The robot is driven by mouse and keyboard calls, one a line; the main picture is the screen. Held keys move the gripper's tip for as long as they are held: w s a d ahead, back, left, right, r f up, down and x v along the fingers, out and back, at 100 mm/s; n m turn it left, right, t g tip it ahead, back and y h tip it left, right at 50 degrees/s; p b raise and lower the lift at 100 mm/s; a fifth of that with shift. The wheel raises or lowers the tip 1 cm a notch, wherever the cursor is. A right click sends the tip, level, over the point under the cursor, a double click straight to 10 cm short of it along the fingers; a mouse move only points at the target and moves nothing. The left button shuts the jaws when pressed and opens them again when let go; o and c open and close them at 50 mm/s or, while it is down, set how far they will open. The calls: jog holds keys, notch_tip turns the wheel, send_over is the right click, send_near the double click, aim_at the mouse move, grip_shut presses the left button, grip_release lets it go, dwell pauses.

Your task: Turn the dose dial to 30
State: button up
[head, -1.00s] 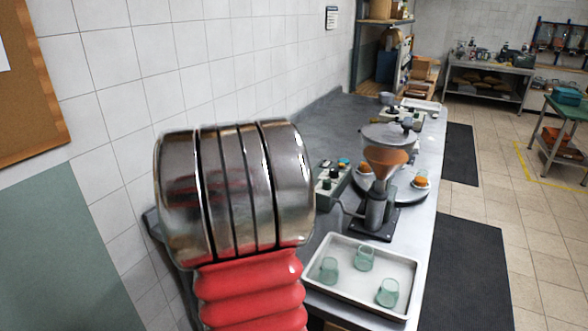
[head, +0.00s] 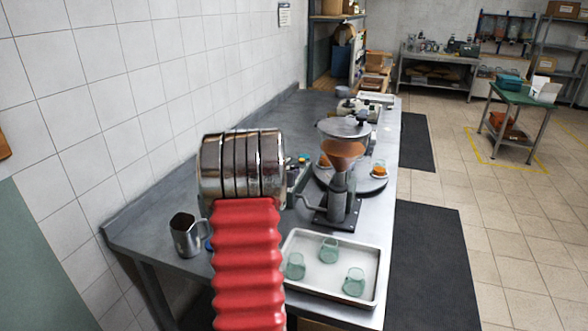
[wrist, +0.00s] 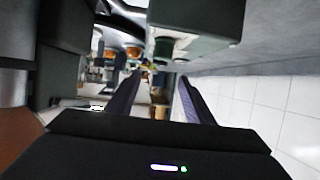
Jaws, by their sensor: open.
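The grey-green control box (head: 299,178) stands on the bench beside the doser, mostly hidden behind my arm in the head view. In the wrist view the box (wrist: 198,22) is close, at the top, with dark round knobs (wrist: 163,48) hanging below it in that upside-down picture. I cannot tell which knob is the dose dial, and no numbers are readable. My gripper (wrist: 160,80) is open, its two dark fingers apart with nothing held between them. The knobs appear near and above the fingertips in the wrist picture. In the head view my gripper is hidden by my arm.
The doser with its brown funnel (head: 343,153) stands right of the box, before a round turntable (head: 372,186) carrying orange-filled jars. A white tray (head: 300,246) with three green glasses is in front. The tiled wall borders the bench.

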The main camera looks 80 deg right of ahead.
aim_at(293, 167)
jog(key=shift+d, duration=0.1)
jog(key=shift+x, duration=6.75)
jog(key=shift+c, duration=0.2)
